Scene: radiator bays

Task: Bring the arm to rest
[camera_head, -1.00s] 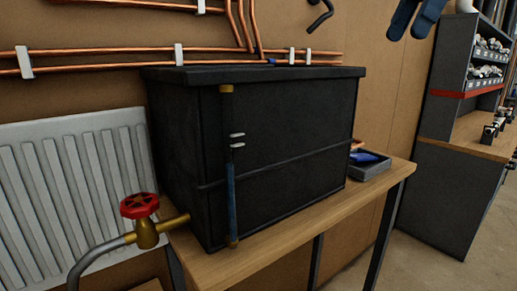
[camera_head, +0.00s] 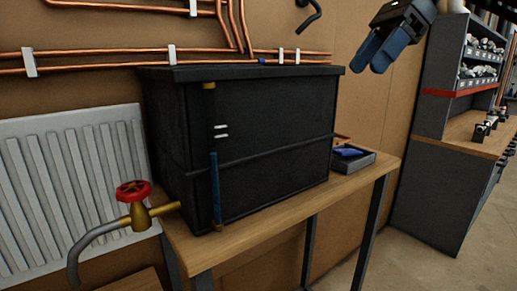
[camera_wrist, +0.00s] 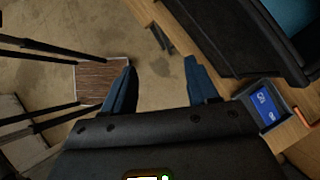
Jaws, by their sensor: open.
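My gripper (camera_head: 377,52) is at the upper right of the head view, in the air to the right of the black tank and above the bench's right end. Its two blue fingers are apart with nothing between them. In the wrist view the open gripper (camera_wrist: 162,90) shows over bare floor, with the bench to its right. The rest of my arm is mostly out of the head view.
A black tank (camera_head: 270,120) with a blue-filled level gauge (camera_head: 215,185) stands on a wooden bench (camera_head: 290,215). A grey tray (camera_head: 355,158) holds a blue item. A red-wheeled valve (camera_head: 134,191) juts left, before a white radiator (camera_head: 60,165). Shelving (camera_head: 440,185) stands right.

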